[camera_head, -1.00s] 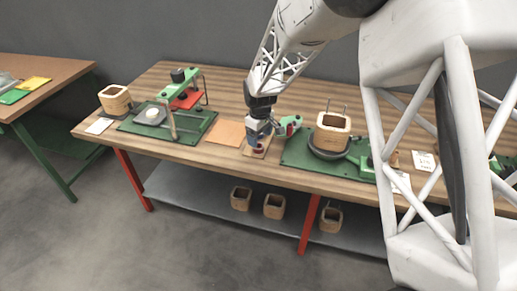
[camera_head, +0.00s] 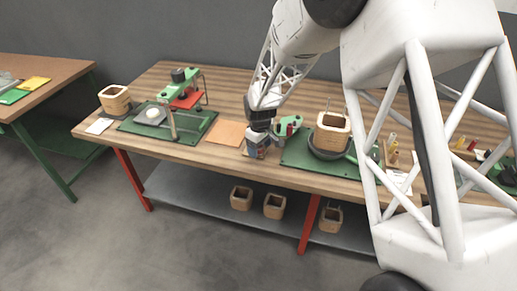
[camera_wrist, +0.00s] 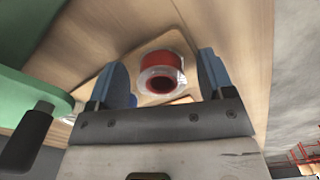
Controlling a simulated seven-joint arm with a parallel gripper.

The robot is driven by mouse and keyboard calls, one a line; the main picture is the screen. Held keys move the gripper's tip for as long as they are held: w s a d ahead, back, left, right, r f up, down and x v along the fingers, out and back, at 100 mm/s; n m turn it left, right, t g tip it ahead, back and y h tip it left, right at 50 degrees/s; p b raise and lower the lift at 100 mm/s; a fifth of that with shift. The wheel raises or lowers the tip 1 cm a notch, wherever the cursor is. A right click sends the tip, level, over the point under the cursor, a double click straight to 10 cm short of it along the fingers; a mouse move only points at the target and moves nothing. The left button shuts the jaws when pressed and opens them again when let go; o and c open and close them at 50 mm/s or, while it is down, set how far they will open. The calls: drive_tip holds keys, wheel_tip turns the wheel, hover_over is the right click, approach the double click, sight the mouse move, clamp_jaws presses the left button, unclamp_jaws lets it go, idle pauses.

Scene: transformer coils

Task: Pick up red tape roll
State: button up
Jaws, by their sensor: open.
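The red tape roll (camera_wrist: 162,72) shows in the wrist view as a red ring with a clear rim. It sits on a small light wooden board (camera_wrist: 125,70) on the table. My gripper (camera_wrist: 160,75) is open, with one blue finger on each side of the roll in that view. I cannot tell whether the fingers touch it. In the head view my gripper (camera_head: 257,150) is low over the table, beside the green winding base, and it hides the roll there.
A green base (camera_head: 295,158) with a wooden coil (camera_head: 332,133) stands right of my gripper. An orange sheet (camera_head: 227,133) lies to the left, and a green plate (camera_head: 190,128) with a press is further left. A green part (camera_wrist: 30,100) is close at left in the wrist view.

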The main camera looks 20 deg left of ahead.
drive_tip(key=shift+c, duration=0.4)
drive_tip(key=c, duration=0.9)
drive_tip(key=shift+r, duration=0.15)
drive_tip(key=shift+r, duration=0.8)
drive_tip(key=shift+s+d+r, duration=0.15)
drive_tip(key=shift+s+r, duration=0.05)
drive_tip(key=shift+r, duration=0.7)
drive_tip(key=s+d+r, duration=0.1)
drive_tip(key=s+d, duration=0.6)
drive_tip(key=s, duration=0.6)
drive_tip(key=shift+s+d+r, duration=0.2)
drive_tip(key=shift+s+d, duration=0.05)
drive_tip(key=shift+d, duration=0.1)
